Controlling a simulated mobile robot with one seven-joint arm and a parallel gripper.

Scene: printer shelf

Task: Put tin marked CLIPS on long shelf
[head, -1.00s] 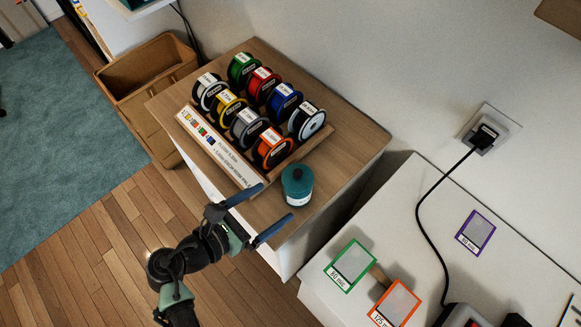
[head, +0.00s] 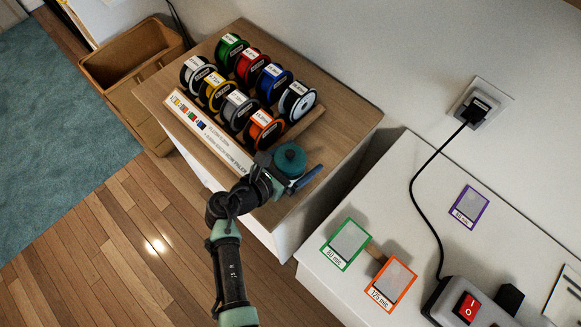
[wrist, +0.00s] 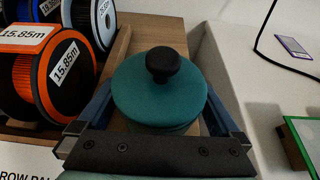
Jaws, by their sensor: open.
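A teal tin (head: 290,158) with a dark round knob on its lid stands upright on the wooden cabinet top (head: 338,125), at the front right beside the spool rack. No writing on it can be read from here. My gripper (head: 292,172) is open, with one blue finger on each side of the tin. In the wrist view the tin (wrist: 158,92) sits between the two fingers, its lower body hidden by the gripper. I cannot tell whether the fingers touch it. No surface in view is clearly the long shelf.
A wooden rack (head: 215,140) of several coloured spools stands close left of the tin. A lower white surface (head: 400,190) to the right holds framed cards (head: 346,244), a black cable and a power strip (head: 468,305). An open brown box (head: 135,50) stands at the far left.

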